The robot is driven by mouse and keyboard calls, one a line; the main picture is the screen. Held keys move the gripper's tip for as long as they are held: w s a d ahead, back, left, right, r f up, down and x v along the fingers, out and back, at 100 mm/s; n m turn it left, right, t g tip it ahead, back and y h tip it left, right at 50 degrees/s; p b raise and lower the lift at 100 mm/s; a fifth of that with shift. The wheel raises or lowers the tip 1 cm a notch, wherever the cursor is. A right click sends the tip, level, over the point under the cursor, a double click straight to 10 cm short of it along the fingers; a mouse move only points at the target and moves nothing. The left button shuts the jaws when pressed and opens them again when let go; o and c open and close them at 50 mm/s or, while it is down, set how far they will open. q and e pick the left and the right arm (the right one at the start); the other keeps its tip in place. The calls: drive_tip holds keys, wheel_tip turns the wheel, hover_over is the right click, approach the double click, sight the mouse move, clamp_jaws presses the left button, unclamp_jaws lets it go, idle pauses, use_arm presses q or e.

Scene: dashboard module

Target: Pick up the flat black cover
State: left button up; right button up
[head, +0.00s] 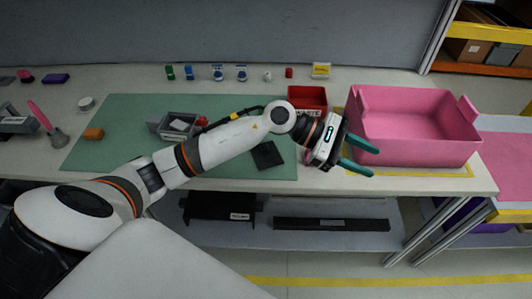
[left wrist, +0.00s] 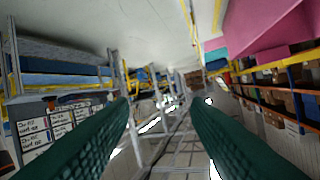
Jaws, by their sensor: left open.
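The flat black cover (head: 267,155) appears to be the dark square piece lying on the green mat (head: 120,150) near its right front, beside my left forearm. My left gripper (head: 366,157) is open and empty, to the right of the cover, in front of the pink bin. Its two green fingers also show spread apart in the left wrist view (left wrist: 160,115), with nothing between them. My right gripper is not in view.
A pink bin (head: 415,150) stands at the table's right end. A red waste box (head: 307,97) and a grey tray (head: 172,126) with parts are near my left arm. Small bottles line the back. Black parts (head: 330,224) lie on the shelf below.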

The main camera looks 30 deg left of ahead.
use_arm(q)
drive_tip(key=w+a+f+m+g+y, duration=0.2)
drive_tip(key=a+f+m+y, duration=0.3)
drive_tip(key=a+y, duration=0.3)
drive_tip(key=r+m+g+y, duration=0.1)
drive_tip(key=r+m+y, duration=0.1)
drive_tip(key=y, duration=0.5)
hover_over(265, 148)
drive_tip(key=f+p, duration=0.1)
drive_tip(key=f, duration=0.5)
drive_tip(key=shift+s+a+f+p, duration=0.15)
drive_tip(key=shift+a+f+p, duration=0.05)
drive_tip(key=shift+p, duration=0.2)
drive_tip(key=f, duration=0.1)
drive_tip(key=f+p, duration=0.1)
drive_tip(key=f, duration=0.1)
drive_tip(key=f+p, duration=0.1)
drive_tip(key=shift+d+f, duration=0.3)
drive_tip(key=shift+f, duration=0.5)
drive_tip(key=shift+w, duration=0.2)
clamp_jaws()
